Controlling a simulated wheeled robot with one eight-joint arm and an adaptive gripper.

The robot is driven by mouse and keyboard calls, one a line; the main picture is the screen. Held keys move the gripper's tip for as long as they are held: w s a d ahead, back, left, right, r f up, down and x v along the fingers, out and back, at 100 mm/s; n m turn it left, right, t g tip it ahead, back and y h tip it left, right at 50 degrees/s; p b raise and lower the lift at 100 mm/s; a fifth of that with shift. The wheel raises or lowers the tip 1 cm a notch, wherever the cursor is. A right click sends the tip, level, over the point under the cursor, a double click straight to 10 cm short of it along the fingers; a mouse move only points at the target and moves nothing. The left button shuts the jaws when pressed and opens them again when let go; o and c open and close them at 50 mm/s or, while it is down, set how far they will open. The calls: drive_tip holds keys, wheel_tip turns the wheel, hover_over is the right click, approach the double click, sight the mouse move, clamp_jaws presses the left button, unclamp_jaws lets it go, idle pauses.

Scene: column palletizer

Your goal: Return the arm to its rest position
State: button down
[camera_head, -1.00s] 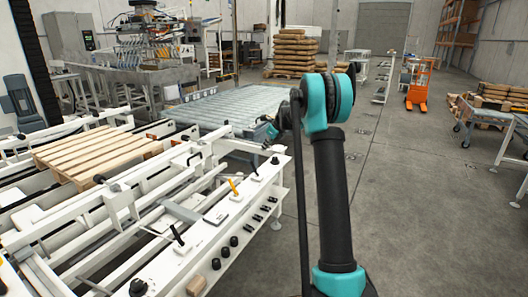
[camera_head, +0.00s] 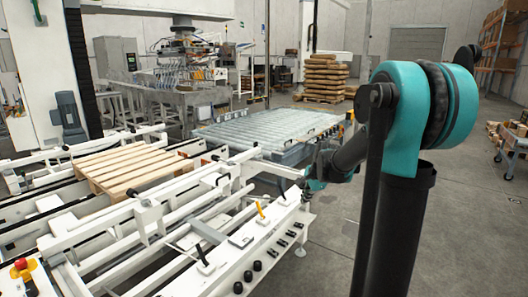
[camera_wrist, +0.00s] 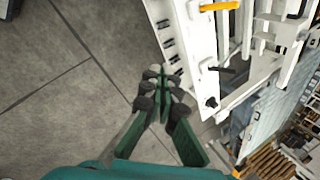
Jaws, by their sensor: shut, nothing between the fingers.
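My arm (camera_head: 400,130), teal and black, stands at the right of the head view. Its upper joint is large and close, and a black link reaches from it down and left to a teal wrist part (camera_head: 316,184) by the white machine's right edge. My gripper (camera_wrist: 166,82) shows in the wrist view with its dark fingertips together, shut and empty. Below it in that view is grey floor, with the white machine frame (camera_wrist: 178,45) close on its right. In the head view I cannot make out the fingers.
The white conveyor frame (camera_head: 228,250) with knobs fills the lower left. A wooden pallet (camera_head: 130,165) lies on it. A roller conveyor (camera_head: 265,128) stands behind, and stacked sacks (camera_head: 325,78) stand farther back. An orange handle (camera_wrist: 220,6) juts from the frame. Open floor (camera_wrist: 55,80) lies to the left in the wrist view.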

drive_tip(key=s+d+f+n, duration=0.1)
drive_tip(key=s+f+n, duration=0.2)
drive_tip(key=s, duration=0.6)
drive_tip(key=s+d+f+n+h, duration=0.1)
drive_tip(key=s+f+n, duration=0.2)
drive_tip(key=s+n, duration=0.3)
drive_tip(key=s+d+f+n+h, duration=0.1)
drive_tip(key=s+f+n, duration=0.3)
drive_tip(key=s, duration=1)
drive_tip(key=shift+s+n, duration=0.25)
drive_tip(key=shift+n, duration=0.35)
drive_tip(key=shift+a, duration=0.1)
